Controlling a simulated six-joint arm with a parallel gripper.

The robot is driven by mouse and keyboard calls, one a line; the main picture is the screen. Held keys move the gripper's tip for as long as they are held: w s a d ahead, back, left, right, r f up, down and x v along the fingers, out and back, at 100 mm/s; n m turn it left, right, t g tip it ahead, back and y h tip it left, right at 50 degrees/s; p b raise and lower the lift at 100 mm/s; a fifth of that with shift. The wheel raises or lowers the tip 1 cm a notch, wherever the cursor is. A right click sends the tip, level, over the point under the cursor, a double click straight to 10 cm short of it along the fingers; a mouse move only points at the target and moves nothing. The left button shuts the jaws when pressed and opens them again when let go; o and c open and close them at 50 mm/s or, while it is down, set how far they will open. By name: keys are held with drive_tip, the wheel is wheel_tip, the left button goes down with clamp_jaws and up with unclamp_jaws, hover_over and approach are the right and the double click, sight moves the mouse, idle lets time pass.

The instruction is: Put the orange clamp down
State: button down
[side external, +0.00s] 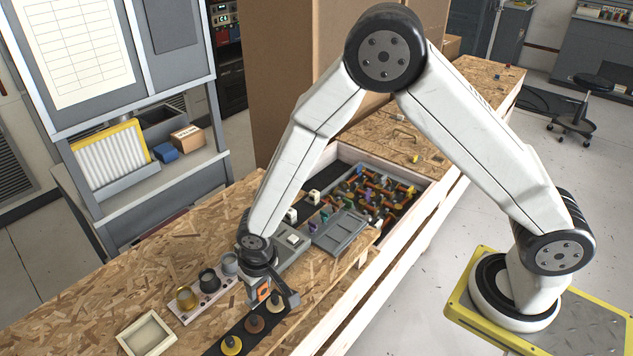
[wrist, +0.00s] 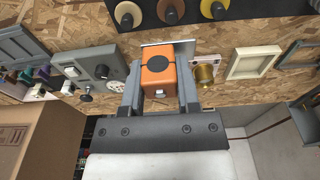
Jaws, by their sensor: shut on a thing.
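The orange clamp (wrist: 158,78) is a blocky piece with a dark round mark on its face. It sits between the two fingers of my gripper (wrist: 161,62), which is shut on it. In the side view only a small orange part of the clamp (side external: 264,291) shows, at my gripper (side external: 268,297). My gripper points down over the bench, between the black strip and the pale board with the cups. I cannot tell whether the clamp touches anything below it.
A black strip (side external: 241,332) with yellow, brown and cream discs lies in front. A pale board (side external: 207,302) with gold, black and grey cups stands to the left. A cream tray (side external: 147,334) is near. A grey panel (wrist: 88,66) and a crowded crate (side external: 412,174) lie farther off.

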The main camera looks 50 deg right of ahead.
drive_tip(key=shift+d+m, duration=0.4)
drive_tip(key=shift+d, duration=0.2)
drive_tip(key=s+d+r+m, duration=0.1)
drive_tip(key=s+d+m, duration=0.4)
drive_tip(key=d+m, duration=0.3)
drive_tip(key=s+d+m+g+h, duration=0.1)
drive_tip(key=s+d+m, duration=0.4)
drive_tip(key=d, duration=1.2)
drive_tip(key=m, duration=0.4)
drive_tip(key=shift+d+r, duration=0.2)
drive_tip(key=shift+r, duration=0.2)
drive_tip(key=w+d+f, duration=0.1)
drive_tip(key=w+f, duration=0.1)
drive_tip(key=w, duration=0.2)
drive_tip(key=w+f, duration=0.3)
drive_tip(key=w, duration=0.1)
drive_tip(key=w+d+f, duration=0.1)
drive_tip(key=w+f, duration=0.2)
drive_tip(key=w, duration=0.1)
drive_tip(key=shift+d+f, duration=0.15)
drive_tip(key=shift+d, duration=0.15)
drive_tip(key=shift+w+d+f, duration=0.1)
drive_tip(key=shift+w+f, duration=0.4)
drive_tip(key=shift+f, duration=0.05)
drive_tip(key=shift+w+f, duration=0.1)
